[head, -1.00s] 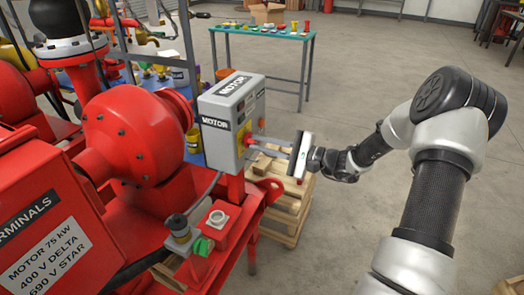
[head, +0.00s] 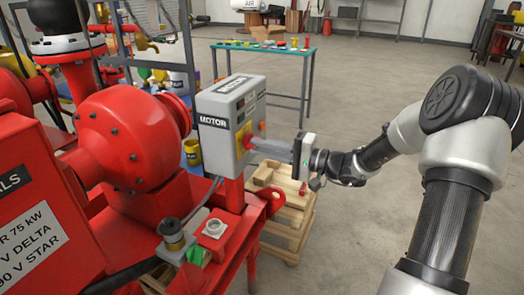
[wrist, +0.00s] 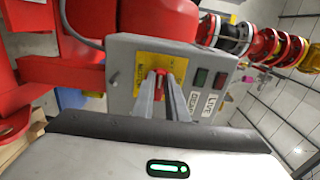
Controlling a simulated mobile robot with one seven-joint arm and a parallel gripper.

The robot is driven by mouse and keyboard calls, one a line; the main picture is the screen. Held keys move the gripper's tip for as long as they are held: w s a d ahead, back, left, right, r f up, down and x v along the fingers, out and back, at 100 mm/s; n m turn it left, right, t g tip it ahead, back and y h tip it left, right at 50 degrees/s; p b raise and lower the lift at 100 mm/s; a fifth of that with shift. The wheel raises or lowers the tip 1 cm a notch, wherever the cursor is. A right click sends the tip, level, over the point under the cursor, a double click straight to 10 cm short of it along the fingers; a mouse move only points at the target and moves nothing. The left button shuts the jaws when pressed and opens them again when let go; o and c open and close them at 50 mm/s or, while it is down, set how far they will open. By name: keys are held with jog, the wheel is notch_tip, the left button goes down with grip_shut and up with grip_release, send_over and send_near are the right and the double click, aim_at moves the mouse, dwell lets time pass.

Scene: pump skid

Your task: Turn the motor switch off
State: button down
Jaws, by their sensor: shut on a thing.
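The grey motor control box (head: 217,145), labelled MOTOR, stands on the red skid left of my gripper. In the wrist view the box (wrist: 127,52) shows a yellow plate (wrist: 174,65) with the red switch handle (wrist: 160,82) on it. My gripper (head: 252,143) reaches the box's right-hand face from the right. In the wrist view my gripper's two fingers (wrist: 162,86) stand on either side of the red handle and are shut on it. The fingers hide part of the handle, and its exact angle is hard to read.
A red pump housing (head: 130,140) is left of the box. A wooden pallet stack (head: 290,225) stands below my gripper. Open floor (head: 350,90) lies beyond.

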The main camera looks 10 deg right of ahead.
dwell(0.3)
jog(key=c, duration=1.8)
grip_release()
jog(key=shift+o, duration=0.2)
jog(key=shift+d, duration=0.15)
jog(key=p+v, duration=0.2)
jog(key=v, duration=1.5)
jog(key=shift+s+p, duration=0.15)
jog(key=shift+p, duration=0.2)
